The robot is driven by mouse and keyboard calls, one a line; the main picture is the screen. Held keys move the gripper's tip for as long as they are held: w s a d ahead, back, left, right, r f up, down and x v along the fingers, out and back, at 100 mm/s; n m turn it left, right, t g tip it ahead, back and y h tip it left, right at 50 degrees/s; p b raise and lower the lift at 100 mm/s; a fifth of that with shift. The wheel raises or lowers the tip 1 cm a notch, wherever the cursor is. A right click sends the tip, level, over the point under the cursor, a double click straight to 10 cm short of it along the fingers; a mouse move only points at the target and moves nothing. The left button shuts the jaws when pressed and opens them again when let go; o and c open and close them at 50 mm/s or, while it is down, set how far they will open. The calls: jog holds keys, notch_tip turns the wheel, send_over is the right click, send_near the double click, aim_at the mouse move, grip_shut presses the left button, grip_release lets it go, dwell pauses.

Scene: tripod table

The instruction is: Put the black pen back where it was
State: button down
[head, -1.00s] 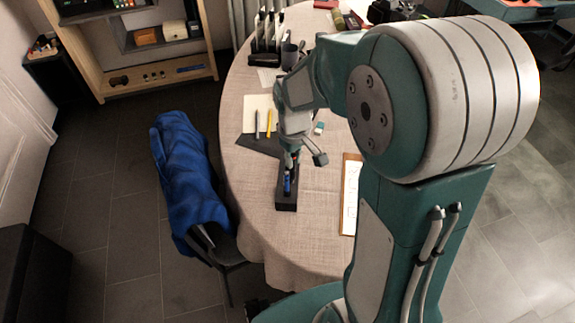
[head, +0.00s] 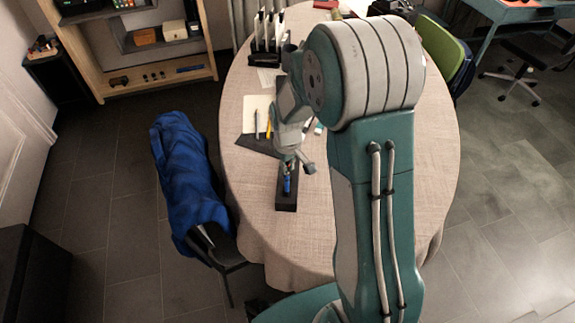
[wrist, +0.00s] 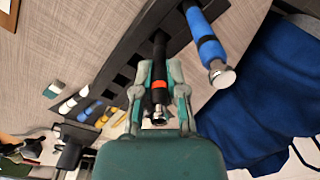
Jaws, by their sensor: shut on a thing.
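My gripper (wrist: 160,88) is shut on the black pen (wrist: 158,58), which has an orange-red band and a silver end. The pen's far end lies over the black slotted holder (wrist: 121,48) in the wrist view; I cannot tell whether it is in a slot. A blue pen (wrist: 208,42) with a silver end stands in the holder beside it. In the head view my gripper (head: 289,163) is over the far part of the holder (head: 287,205), just beyond the blue pen (head: 287,185). The black pen is hard to make out there.
A round table (head: 244,205) with a beige cloth carries a pale notepad (head: 255,104), a grey pen (head: 257,124), a yellow pen (head: 269,127) and a dark mat (head: 252,142). A chair with a blue garment (head: 185,175) stands left. Cloth left of the holder is clear.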

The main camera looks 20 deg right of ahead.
jog(key=c, duration=0.7)
grip_release()
jog(key=shift+f, duration=0.1)
notch_tip(320, 180, up, 12)
jog(key=shift+s+r, duration=0.1)
jog(key=s+r+m+t, duration=0.1)
jog(key=s+r, duration=0.3)
jog(key=s, duration=0.3)
jog(key=s+r+m+t, duration=0.2)
jog(key=s+r, duration=0.2)
jog(key=s, duration=0.3)
jog(key=s+r+m+t, duration=0.1)
jog(key=s+r+t, duration=0.1)
jog(key=s+r, duration=0.2)
jog(key=shift+s+r, duration=0.2)
jog(key=shift+s, duration=0.5)
jog(key=shift+s+r, duration=0.15)
jog(key=shift+s, duration=0.55)
